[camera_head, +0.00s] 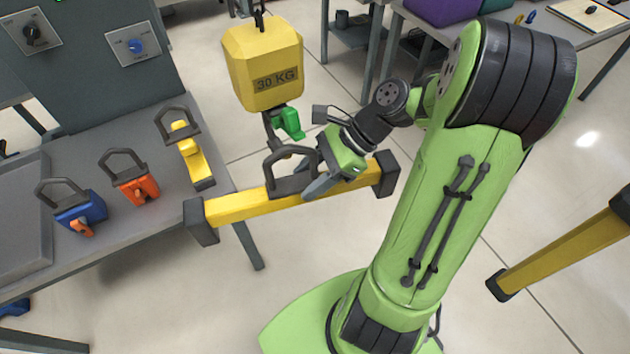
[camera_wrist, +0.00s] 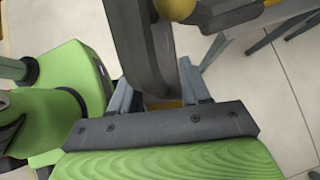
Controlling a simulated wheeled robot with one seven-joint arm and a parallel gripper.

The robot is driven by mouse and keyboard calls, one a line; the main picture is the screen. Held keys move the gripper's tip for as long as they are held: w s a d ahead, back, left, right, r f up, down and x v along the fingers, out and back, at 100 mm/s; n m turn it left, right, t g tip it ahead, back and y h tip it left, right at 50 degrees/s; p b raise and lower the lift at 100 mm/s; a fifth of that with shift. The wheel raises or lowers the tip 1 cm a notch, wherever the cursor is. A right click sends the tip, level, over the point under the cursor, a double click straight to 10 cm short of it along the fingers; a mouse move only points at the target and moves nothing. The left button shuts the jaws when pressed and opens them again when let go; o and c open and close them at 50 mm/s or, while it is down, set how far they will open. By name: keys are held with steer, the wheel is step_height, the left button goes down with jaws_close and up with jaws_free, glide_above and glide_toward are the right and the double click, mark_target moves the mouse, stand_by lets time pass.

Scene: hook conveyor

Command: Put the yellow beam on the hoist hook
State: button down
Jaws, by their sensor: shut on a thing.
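The yellow beam (camera_head: 250,207), with dark end caps and a dark loop handle (camera_head: 270,172) on top, is held in the air beside the table. My gripper (camera_head: 316,180) is shut on the handle's right side. In the wrist view the dark handle (camera_wrist: 143,45) lies between the fingers of my gripper (camera_wrist: 160,88). The hoist hook (camera_head: 272,128) hangs below a yellow 30 KG block (camera_head: 262,65) and has a green latch (camera_head: 291,122). The hook's lower end overlaps the top of the handle in the head view. I cannot tell whether it passes through the loop.
A grey table (camera_head: 115,235) at left carries a blue block (camera_head: 82,212), an orange block (camera_head: 136,188) and a smaller yellow piece (camera_head: 190,155), each with a dark handle. A control panel (camera_head: 100,60) stands behind. Another yellow beam (camera_head: 560,252) shows at right.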

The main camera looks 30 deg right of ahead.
steer(key=w+p, duration=0.3)
steer(key=w, duration=0.3)
steer(key=shift+w+p, duration=0.15)
steer(key=shift+p, duration=0.15)
stand_by(0.3)
steer(key=shift+d+p, duration=0.1)
steer(key=shift+p, duration=0.35)
steer(key=shift+f+b, duration=0.95)
steer(key=shift+f, duration=1.25)
steer(key=shift+d+f, duration=0.1)
steer(key=shift+f, duration=0.1)
steer(key=shift+c, duration=2.2)
jaws_free()
